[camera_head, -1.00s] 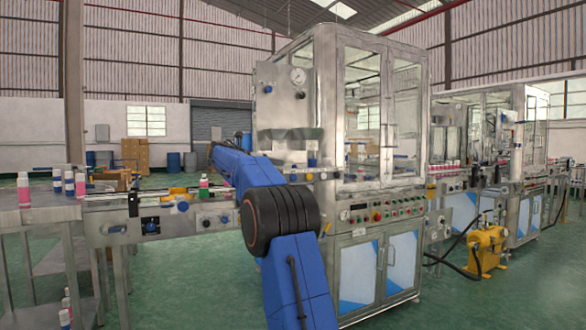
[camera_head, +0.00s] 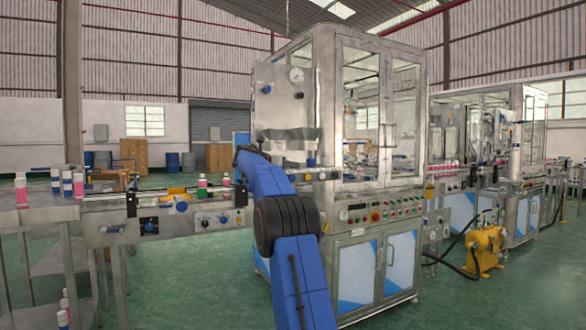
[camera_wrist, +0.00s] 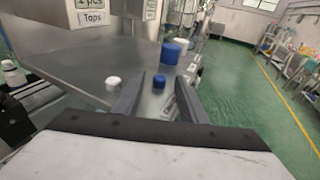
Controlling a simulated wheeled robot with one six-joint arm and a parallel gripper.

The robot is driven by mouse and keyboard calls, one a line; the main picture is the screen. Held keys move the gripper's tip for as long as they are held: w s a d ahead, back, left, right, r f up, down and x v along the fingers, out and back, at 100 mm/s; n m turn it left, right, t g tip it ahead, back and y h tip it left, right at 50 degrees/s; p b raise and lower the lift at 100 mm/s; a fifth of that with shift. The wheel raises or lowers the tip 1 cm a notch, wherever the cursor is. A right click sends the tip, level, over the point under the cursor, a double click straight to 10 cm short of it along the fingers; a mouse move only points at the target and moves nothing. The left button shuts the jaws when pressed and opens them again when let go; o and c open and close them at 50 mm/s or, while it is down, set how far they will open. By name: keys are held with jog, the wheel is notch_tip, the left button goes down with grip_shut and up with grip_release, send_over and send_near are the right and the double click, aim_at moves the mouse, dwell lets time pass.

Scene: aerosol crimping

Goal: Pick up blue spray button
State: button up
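A small blue button-like piece (camera_wrist: 158,81) stands on the grey metal surface in the wrist view; I take it as the blue spray button. My gripper (camera_wrist: 158,100) is open and empty, its two dark fingers spread. The piece shows in the gap between the fingers, apart from both and seemingly beyond them. A white cap (camera_wrist: 113,83) stands to its left, near the left finger. In the head view my gripper is hidden behind my blue arm, and I cannot make out the button there.
A larger blue cylindrical object (camera_wrist: 170,53) stands farther back. A box labelled "Taps" (camera_wrist: 92,12) is at the upper left. The glass-walled machine (camera_head: 372,120) rises right of my arm. Bottles stand on the conveyor (camera_head: 160,200) and left table (camera_head: 40,212).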

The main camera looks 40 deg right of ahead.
jog(key=shift+d, duration=0.1)
jog(key=shift+c, duration=0.4)
grip_shut()
jog(key=shift+r, duration=0.1)
